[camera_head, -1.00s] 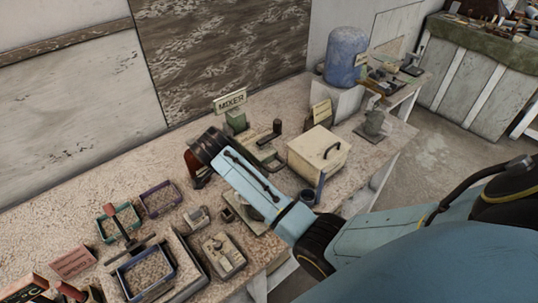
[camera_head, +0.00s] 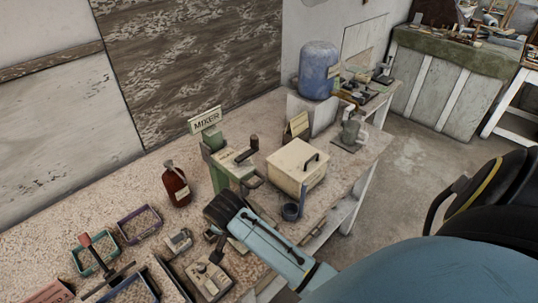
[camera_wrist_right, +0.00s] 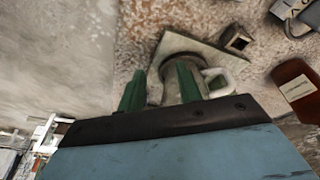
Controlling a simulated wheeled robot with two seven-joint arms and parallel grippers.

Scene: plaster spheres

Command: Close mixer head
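The mixer stands on the bench in the head view, with a green post (camera_head: 213,148) under a MIXER sign (camera_head: 205,119). Its pale head (camera_head: 236,157) extends right from the post, near a dark knob (camera_head: 254,142). I cannot tell the head's exact tilt. My right gripper (camera_head: 222,207) is low in front of the mixer, its fingertips hidden in this view. In the right wrist view its two green fingers (camera_wrist_right: 160,80) are apart. A metal cup with a pale handle (camera_wrist_right: 217,77) shows beyond them, partly covered by one finger. My left gripper is not in view.
A brown bottle (camera_head: 175,185) stands left of the mixer, and also shows in the wrist view (camera_wrist_right: 296,82). Trays (camera_head: 139,224) and small devices crowd the front left.

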